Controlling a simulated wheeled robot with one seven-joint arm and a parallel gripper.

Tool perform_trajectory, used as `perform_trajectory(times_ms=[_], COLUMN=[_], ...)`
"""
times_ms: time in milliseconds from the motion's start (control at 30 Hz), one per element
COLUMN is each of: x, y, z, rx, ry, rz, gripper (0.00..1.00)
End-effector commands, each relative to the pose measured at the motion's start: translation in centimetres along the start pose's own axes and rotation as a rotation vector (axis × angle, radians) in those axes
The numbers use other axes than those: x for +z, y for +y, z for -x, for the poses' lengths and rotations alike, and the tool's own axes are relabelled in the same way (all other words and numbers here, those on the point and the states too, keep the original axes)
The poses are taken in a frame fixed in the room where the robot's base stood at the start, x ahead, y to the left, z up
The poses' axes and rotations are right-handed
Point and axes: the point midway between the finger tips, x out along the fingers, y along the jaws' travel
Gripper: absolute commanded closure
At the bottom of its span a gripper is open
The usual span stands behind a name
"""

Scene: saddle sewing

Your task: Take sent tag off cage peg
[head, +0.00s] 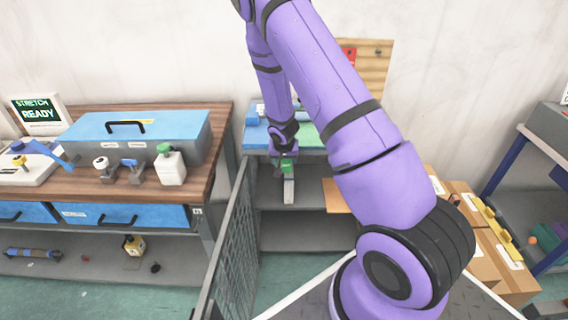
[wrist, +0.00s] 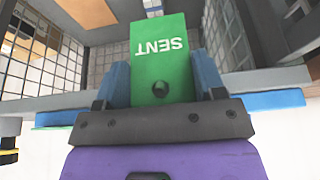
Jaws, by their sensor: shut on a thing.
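The green sent tag (wrist: 162,62) is between the two blue fingers of my gripper (wrist: 160,85), which is shut on it. Its white SENT lettering appears upside down in the wrist view. A dark round spot shows low on the tag, close to the gripper's palm; I cannot tell whether it is a hole or a peg end. In the head view the tag is a small green patch (head: 287,167) at my gripper (head: 288,172), in front of the shelving. I cannot make out the cage peg there.
A mesh panel (head: 232,240) stands left of my gripper. Mesh also shows at both sides in the wrist view. A workbench (head: 215,130) with a blue-lidded case (head: 135,130) is at left. Cardboard boxes (head: 485,262) are at right. A wooden board (head: 378,75) with a red tag (head: 349,56) hangs behind my arm.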

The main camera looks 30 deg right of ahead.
Motion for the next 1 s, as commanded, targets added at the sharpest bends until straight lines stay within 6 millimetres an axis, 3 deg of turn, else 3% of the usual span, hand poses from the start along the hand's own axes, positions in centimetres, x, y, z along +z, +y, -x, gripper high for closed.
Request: perform_trajectory(times_ms=[1000], x=[2.0], y=[0.0], z=[1.4], rx=[0.000], ry=[0.000], rz=[-0.001], gripper=[0.54])
